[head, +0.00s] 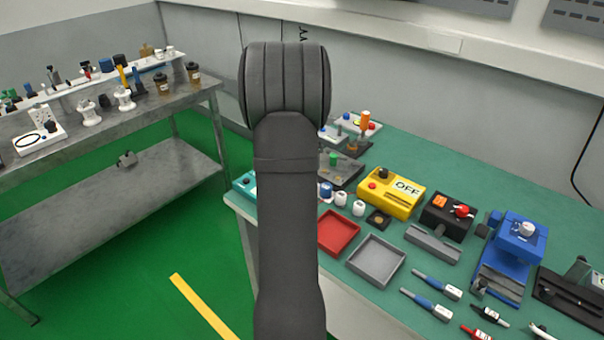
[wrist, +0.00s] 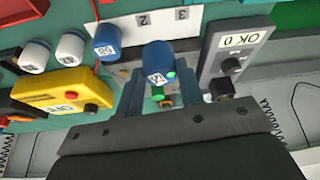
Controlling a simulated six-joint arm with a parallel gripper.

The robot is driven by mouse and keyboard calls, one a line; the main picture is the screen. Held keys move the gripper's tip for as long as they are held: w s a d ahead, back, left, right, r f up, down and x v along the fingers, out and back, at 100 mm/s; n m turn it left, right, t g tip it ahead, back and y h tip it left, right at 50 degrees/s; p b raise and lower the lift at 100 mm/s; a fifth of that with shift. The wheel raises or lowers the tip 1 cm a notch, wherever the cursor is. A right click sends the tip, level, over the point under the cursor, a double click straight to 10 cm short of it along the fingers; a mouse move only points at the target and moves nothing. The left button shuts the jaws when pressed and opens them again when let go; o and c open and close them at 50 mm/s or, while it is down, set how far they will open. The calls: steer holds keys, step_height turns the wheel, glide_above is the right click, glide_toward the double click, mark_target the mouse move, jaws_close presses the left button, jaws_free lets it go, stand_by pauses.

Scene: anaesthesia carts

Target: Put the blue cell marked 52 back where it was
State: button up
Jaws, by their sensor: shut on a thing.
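In the wrist view my gripper (wrist: 158,88) is shut on a blue cell (wrist: 157,54) with a white label; the label is too small to read surely. The held cell appears in front of a pale plate (wrist: 175,17) with slot numbers 2 and 3. I cannot tell whether it touches the plate. Another blue cell (wrist: 107,38) with a white label stands left of it. In the head view my own arm hides the gripper and the held cell.
Two white cells (wrist: 71,47) (wrist: 35,54) stand to the left. A yellow box marked OFF (head: 395,190) and a grey block marked OK 0 (wrist: 232,55) are close by. A red tray (head: 338,233) and a grey tray (head: 376,260) lie near the bench's front edge.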

steer(key=shift+w+a+f, duration=0.5)
steer(key=shift+a+f, duration=0.05)
steer(key=shift+a, duration=0.15)
steer(key=shift+a+f, duration=0.1)
steer(key=shift+f, duration=1.9)
steer(key=shift+f, duration=0.2)
steer(key=o, duration=1.1)
steer(key=shift+r, duration=0.1)
steer(key=shift+r, duration=0.25)
steer(key=v, duration=1.1)
steer(key=shift+s+a+r, duration=0.1)
steer(key=shift+a+r, duration=0.05)
steer(key=shift+r, duration=0.15)
